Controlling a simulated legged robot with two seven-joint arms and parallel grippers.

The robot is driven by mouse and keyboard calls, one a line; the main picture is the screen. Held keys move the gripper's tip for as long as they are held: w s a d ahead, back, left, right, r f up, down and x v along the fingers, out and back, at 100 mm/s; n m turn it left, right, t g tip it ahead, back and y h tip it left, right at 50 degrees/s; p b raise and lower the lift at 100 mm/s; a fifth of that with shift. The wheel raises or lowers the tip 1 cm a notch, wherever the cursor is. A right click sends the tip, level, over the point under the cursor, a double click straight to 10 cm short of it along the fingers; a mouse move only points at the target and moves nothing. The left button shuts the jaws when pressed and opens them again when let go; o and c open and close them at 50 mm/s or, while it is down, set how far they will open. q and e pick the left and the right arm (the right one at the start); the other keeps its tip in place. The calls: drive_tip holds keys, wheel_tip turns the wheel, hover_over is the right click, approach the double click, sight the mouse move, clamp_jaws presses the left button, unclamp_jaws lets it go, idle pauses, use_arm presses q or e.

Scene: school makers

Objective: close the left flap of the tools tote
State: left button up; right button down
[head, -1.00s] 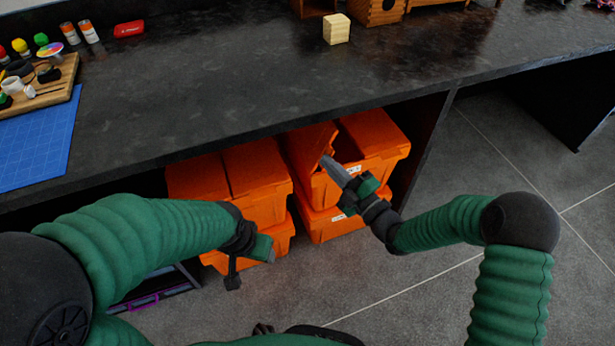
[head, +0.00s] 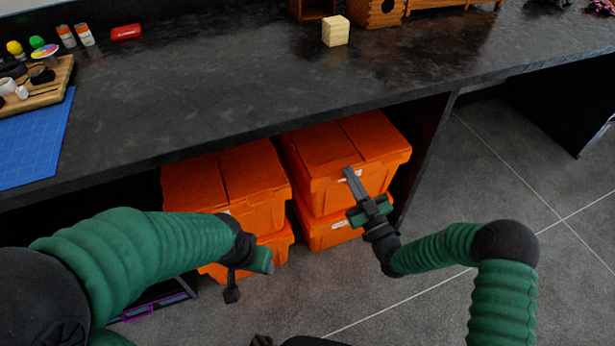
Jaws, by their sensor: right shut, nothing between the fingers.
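The orange tote (head: 338,195) at the top of the right stack sits under the dark bench. Its left flap (head: 318,147) now lies down flat, level with its right flap (head: 372,133). Which tote is the tools tote I cannot read from the small white label. My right gripper (head: 348,171) is shut and empty, with its fingertips at the front of this tote near the flap edge; whether they touch it I cannot tell. My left gripper (head: 267,262) hangs in front of the left stack, its fingers not clear enough to judge.
Another orange tote (head: 258,212) with both flaps down tops the left stack, and each stack has a tote below. The black bench top (head: 240,95) overhangs them. A bench side panel (head: 425,150) stands close on the right. Grey floor (head: 490,190) is open to the right.

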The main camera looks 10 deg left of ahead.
drive_tip(key=shift+w+d+f+m+h, duration=0.1)
drive_tip(key=shift+f+m+h, duration=0.05)
drive_tip(key=shift+f+m, duration=0.35)
drive_tip(key=shift+w+d+f+m+h, duration=0.1)
drive_tip(key=shift+f+m+h, duration=0.05)
drive_tip(key=shift+f+m, duration=0.35)
drive_tip(key=shift+f, duration=0.2)
